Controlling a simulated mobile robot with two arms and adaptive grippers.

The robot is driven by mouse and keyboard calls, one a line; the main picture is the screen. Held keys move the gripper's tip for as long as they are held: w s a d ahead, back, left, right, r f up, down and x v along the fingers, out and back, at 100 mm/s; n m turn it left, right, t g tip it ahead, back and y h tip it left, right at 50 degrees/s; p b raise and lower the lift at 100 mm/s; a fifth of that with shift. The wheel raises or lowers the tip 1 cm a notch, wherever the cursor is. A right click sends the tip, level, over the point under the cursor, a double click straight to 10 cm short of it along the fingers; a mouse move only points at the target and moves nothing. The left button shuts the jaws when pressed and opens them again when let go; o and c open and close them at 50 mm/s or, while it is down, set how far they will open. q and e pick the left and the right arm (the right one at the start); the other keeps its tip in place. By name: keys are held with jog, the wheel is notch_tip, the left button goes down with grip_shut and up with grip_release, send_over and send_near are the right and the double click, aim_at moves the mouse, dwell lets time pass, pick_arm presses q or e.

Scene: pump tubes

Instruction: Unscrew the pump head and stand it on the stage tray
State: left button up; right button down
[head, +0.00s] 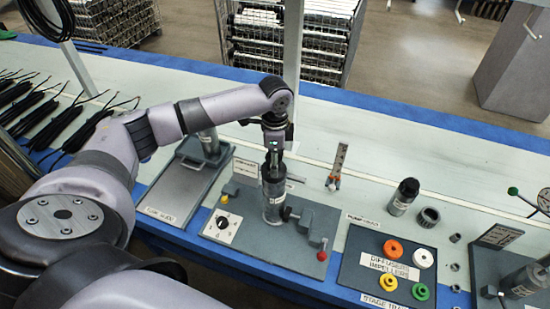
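A grey pump tube (273,198) stands upright in the grey fixture base (240,240), in the middle of the head view. My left gripper (274,158) points down right at the top of this tube. The tube's top end and any pump head on it are mostly hidden by the fingers, and I cannot tell whether they are closed on it. The dark stage tray (346,272) lies right of the fixture, holding orange, white, yellow and green rings. My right gripper is not in view.
A red-knobbed clamp (322,250) is on the fixture's right side. Another tube (525,281) lies at the right edge. A second tray (176,192) is at left. The bench behind is mostly clear.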

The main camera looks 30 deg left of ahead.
pick_arm(q)
jog(key=shift+c, duration=0.4)
grip_shut()
jog(key=c, duration=0.5)
grip_release()
jog(key=c, duration=0.7)
grip_shut()
jog(key=shift+r, duration=0.2)
jog(key=shift+r+p, duration=1.1)
jog(key=shift+p, duration=0.3)
